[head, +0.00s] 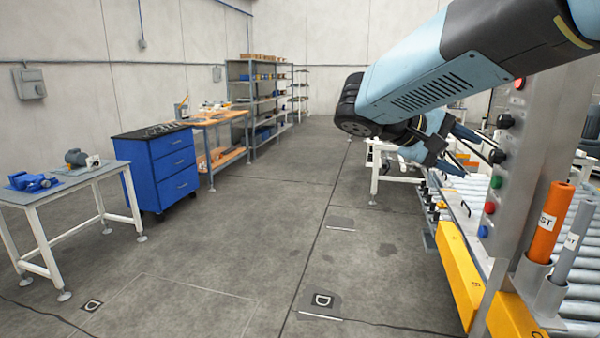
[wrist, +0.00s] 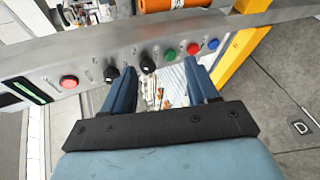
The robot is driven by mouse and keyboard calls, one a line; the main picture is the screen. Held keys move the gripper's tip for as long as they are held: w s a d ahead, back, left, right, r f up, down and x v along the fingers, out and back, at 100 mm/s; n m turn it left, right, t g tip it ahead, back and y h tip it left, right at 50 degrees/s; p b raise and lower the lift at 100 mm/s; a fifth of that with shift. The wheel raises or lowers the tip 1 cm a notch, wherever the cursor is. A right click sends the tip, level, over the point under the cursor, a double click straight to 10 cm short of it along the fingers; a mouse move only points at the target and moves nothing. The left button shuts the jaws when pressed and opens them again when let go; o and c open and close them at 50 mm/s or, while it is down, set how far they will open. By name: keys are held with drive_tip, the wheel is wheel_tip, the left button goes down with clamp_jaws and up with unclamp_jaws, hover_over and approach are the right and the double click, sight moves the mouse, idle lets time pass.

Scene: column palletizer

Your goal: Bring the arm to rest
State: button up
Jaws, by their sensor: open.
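My arm (head: 440,68) stretches from the upper right across the head view and bends down at a dark joint. My gripper (head: 468,152) is beside the grey control panel (head: 540,150), at about the height of its black knobs. In the wrist view, my gripper (wrist: 161,80) has two blue fingers spread apart with nothing held between them. The panel (wrist: 235,33) runs across that view behind the fingertips. A black knob (wrist: 147,65) shows between the fingers, and another (wrist: 112,72) is by the left finger. I cannot tell whether the fingers touch the panel.
The panel also carries red, green and blue buttons. An orange tube (head: 552,222) and a grey tube (head: 573,240) stand at right by the roller conveyor (head: 582,292). A yellow guard (head: 459,277) edges it. A blue cabinet (head: 160,168) stands left; the middle floor is clear.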

drive_tip(key=s+a+f+m+t+y, duration=0.2)
drive_tip(key=s+a+f+t+y, duration=0.2)
drive_tip(key=s+f+y, duration=0.5)
drive_tip(key=a+f+y, duration=0.1)
drive_tip(key=a+y, duration=0.1)
drive_tip(key=y, duration=0.2)
drive_tip(key=shift+s+a+f+t, duration=0.3)
drive_tip(key=shift+s+a, duration=0.1)
